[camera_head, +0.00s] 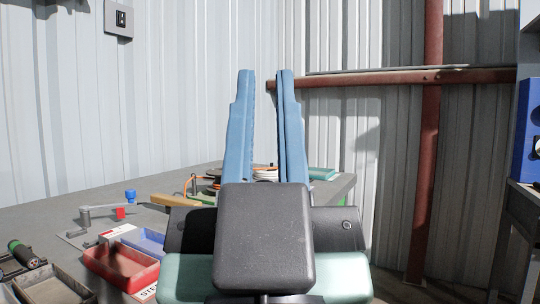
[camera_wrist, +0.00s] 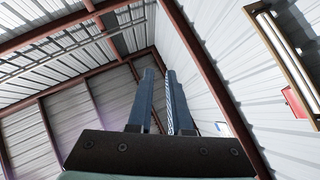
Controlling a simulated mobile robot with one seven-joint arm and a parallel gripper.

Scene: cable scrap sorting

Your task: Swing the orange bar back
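My gripper (camera_head: 265,76) points upward in the middle of the head view, its two blue fingers apart with a narrow empty gap between them. The wrist view also shows my gripper (camera_wrist: 160,72), with only wall and roof behind it. A thin, bent orange bar (camera_head: 188,183) stands on the grey workbench, left of my fingers and farther back. Its far end and foot are hard to make out, being small and partly behind other things. My gripper is apart from it. The orange bar does not show in the wrist view.
On the bench (camera_head: 60,215) are a tan piece (camera_head: 172,200), a crank with a blue knob (camera_head: 130,196), a red tray (camera_head: 122,265), a blue tray (camera_head: 146,241), a grey tray (camera_head: 55,287) and a green-black tool (camera_head: 24,254). Coiled cable (camera_head: 265,173) lies behind my fingers. A red-brown beam (camera_head: 390,78) crosses the wall.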

